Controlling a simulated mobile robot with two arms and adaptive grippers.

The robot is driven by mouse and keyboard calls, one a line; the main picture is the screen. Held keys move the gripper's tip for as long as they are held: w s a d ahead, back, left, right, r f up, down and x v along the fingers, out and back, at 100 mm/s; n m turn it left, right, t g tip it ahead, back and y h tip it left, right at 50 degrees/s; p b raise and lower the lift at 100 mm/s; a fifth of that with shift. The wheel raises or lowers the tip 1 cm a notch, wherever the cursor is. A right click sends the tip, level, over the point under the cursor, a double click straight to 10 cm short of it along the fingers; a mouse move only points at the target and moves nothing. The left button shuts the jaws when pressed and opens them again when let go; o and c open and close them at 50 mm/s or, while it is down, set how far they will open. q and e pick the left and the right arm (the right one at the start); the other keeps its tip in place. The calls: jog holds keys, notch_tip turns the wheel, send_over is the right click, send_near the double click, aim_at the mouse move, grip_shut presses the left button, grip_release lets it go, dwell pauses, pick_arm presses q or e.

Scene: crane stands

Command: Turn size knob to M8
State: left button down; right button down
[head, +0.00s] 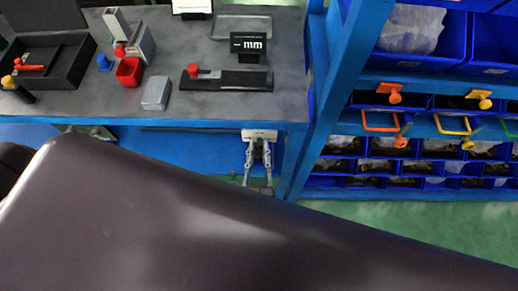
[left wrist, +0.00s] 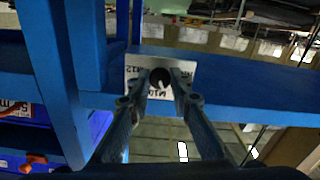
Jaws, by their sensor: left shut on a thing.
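The size knob (left wrist: 160,78) is a dark round knob with a pale mark, on a white lettered plate (left wrist: 188,68) on the blue bench beam. The plate also shows in the head view (head: 260,134) at the bench's front edge. My left gripper (left wrist: 160,84) has one finger on each side of the knob and is shut on it. In the head view the left gripper (head: 259,148) reaches up to the plate, and its fingers hide the knob. The plate's lettering is small and partly covered; I cannot tell which size the mark points to. My right gripper is not in view.
The grey bench top (head: 215,98) above the plate holds a black open case (head: 60,80), a red bin (head: 129,71), a grey block (head: 157,93) and a black "mm" display (head: 248,43). A blue rack (head: 325,95) with bins stands close on the right. My dark arm fills the lower head view.

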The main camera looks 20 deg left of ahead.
pick_arm(q)
jog(key=n+b, duration=0.1)
jog(key=n, duration=0.5)
jog(key=shift+f, duration=0.2)
jog(key=n+b, duration=0.2)
jog(key=n, duration=0.4)
jog(key=shift+n, duration=0.3)
jog(key=c, duration=1.7)
grip_release()
jog(key=shift+r, duration=0.1)
jog(key=shift+c, duration=0.2)
jog(key=shift+s, duration=0.1)
jog(key=v, duration=0.7)
jog(key=shift+s, duration=0.25)
